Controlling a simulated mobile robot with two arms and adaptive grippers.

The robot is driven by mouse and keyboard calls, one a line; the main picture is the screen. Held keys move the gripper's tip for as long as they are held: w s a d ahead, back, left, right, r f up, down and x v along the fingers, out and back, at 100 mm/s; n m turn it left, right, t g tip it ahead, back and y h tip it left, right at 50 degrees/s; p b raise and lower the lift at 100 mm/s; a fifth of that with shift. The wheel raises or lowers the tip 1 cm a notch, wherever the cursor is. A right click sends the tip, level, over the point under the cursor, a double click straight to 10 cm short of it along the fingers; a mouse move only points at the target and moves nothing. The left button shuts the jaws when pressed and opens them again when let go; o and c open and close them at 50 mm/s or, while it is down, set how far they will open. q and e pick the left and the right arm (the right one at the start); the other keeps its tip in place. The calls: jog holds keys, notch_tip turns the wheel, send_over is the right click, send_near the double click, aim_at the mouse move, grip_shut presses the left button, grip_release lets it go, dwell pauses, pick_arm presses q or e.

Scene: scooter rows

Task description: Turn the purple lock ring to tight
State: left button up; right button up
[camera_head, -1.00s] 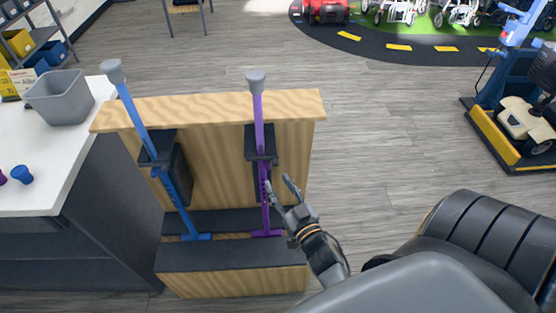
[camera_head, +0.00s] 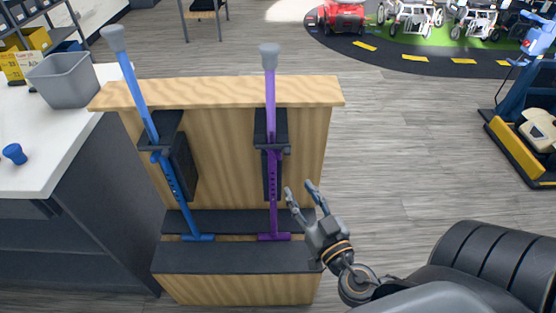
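A purple cane (camera_head: 271,95) stands upright in a wooden rack (camera_head: 222,93), grey tip up and purple foot piece on the lower dark ledge. A dark clamp holds it midway. The purple lock ring seems to be the small collar (camera_head: 272,150) at that clamp; its setting is too small to read. A row of holes (camera_head: 273,190) runs down the purple tube below it. My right gripper (camera_head: 301,190) is open and empty, fingers pointing up, just right of the purple tube and below the collar, apparently not touching. My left gripper is out of view.
A blue cane (camera_head: 141,95) leans in the same rack at the left. A white counter (camera_head: 30,175) with a grey bin (camera_head: 64,80) and a blue knob (camera_head: 14,153) stands further left. Open floor (camera_head: 410,150) lies right of the rack.

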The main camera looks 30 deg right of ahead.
aim_at(280, 158)
jog(key=w+p, duration=0.1)
jog(key=w, duration=0.3)
jog(key=w+d+p, duration=0.1)
jog(key=w+p, duration=0.1)
jog(key=w, duration=0.2)
jog(key=w+d+p, duration=0.1)
jog(key=w+p, duration=0.1)
jog(key=w, duration=0.2)
jog(key=shift+w+r, duration=0.1)
jog(key=shift+w, duration=0.05)
jog(key=shift+w+d, duration=0.1)
jog(key=shift+w, duration=0.45)
grip_shut()
jog(key=shift+s, duration=0.1)
